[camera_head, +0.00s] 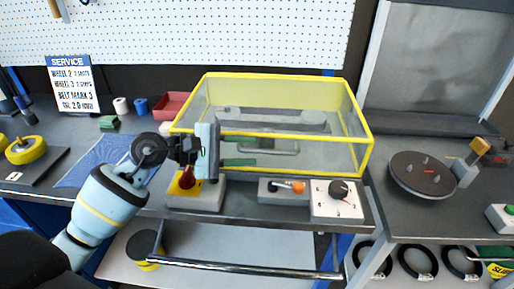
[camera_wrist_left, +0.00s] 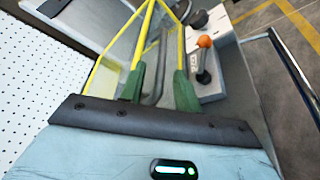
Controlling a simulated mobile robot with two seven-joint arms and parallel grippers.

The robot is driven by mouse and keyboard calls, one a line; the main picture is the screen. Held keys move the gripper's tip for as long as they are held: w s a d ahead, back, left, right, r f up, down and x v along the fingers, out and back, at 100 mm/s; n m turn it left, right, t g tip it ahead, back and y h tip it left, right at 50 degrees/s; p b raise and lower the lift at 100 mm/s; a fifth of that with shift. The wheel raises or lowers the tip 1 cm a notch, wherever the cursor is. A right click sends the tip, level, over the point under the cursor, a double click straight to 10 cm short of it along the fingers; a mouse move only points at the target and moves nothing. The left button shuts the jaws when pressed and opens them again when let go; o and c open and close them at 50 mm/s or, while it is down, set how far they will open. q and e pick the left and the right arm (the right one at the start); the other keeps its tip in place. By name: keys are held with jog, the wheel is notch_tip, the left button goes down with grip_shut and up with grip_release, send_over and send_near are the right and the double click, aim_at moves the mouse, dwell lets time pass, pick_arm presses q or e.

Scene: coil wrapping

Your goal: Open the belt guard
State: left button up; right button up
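The belt guard is a clear box with a yellow frame (camera_head: 300,139) on the bench, standing closed over a long grey part (camera_head: 265,118). A grey bar handle (camera_head: 285,148) is on its front face, and the handle also shows in the left wrist view (camera_wrist_left: 151,92). My left gripper (camera_head: 240,150) is at the front left of the guard. Its two green fingertips are apart, and in the wrist view (camera_wrist_left: 158,88) the handle lies between them in the picture. I cannot tell whether either finger touches it. My right gripper is not in view.
Below the guard are a box with a red knob (camera_head: 187,180), a lever box with an orange ball (camera_head: 298,187) and a dial box (camera_head: 347,208). A metal rail (camera_head: 250,268) runs along the front. A dark turntable (camera_head: 415,172) is at the right, a red bin (camera_head: 171,105) behind.

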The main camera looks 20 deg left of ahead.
pick_arm(q)
jog(key=shift+x, duration=1.6)
grip_shut()
